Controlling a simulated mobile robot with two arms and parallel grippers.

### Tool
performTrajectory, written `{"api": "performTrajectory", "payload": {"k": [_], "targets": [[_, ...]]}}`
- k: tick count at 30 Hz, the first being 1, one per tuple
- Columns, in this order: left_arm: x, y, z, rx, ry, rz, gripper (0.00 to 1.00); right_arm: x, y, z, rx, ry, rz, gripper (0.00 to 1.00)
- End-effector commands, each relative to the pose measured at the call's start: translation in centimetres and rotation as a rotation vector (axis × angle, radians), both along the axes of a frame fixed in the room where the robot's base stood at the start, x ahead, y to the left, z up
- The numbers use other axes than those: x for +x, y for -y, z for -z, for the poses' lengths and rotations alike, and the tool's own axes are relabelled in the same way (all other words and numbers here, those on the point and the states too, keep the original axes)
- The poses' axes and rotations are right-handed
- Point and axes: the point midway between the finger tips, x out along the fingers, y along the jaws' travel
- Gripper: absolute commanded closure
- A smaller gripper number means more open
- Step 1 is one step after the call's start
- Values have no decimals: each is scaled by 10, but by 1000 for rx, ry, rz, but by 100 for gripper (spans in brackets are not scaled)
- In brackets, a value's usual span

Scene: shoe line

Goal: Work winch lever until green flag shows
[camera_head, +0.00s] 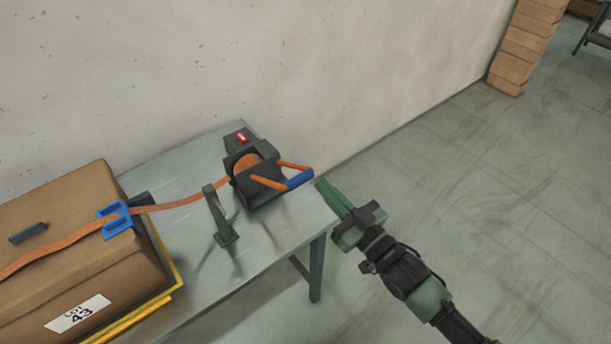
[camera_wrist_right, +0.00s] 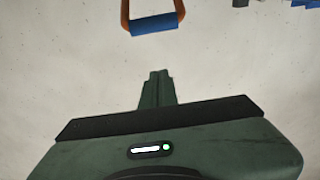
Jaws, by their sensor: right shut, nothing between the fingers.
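The winch (camera_head: 252,172) is a dark housing with an orange strap spool at the far right end of the grey table. Its lever is an orange fork with a blue grip (camera_head: 299,180), pointing right past the table edge. A red flag (camera_head: 242,138) shows on the dark box behind the winch; no green shows there. My right gripper (camera_head: 322,183) is shut and empty, its tips just right of the blue grip, apparently apart from it. In the right wrist view the blue grip (camera_wrist_right: 154,24) lies beyond the shut fingers (camera_wrist_right: 157,75), with a gap between. My left gripper is out of view.
An orange strap (camera_head: 185,202) runs from the winch past a dark upright bracket (camera_head: 221,218) and over a cardboard carton (camera_head: 75,240) with a blue strap guide (camera_head: 116,217). The grey table (camera_head: 270,250) stands along the wall. Floor to the right is clear.

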Motion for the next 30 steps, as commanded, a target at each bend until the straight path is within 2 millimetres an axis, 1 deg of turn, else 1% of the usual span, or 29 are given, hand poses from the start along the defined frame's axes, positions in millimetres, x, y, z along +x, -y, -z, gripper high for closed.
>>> {"api": "performTrajectory", "payload": {"k": [1, 12, 13, 14, 18, 22, 30], "targets": [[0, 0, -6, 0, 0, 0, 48, 8, -6, -6, 2, 3, -1, 100], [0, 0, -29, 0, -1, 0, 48, 70, -52, -17, 2, 1, -1, 100], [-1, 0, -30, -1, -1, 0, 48, 67, -49, -6, -2, -6, 0, 100], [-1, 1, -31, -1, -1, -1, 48, 65, -48, 1, -2, -7, 1, 100], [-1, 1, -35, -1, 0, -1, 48, 63, -46, 17, -2, -2, 0, 100], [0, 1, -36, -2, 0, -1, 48, 61, -45, 25, -1, -1, -1, 100], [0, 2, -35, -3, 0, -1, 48, 60, -45, 27, 0, 0, -1, 100]]}}
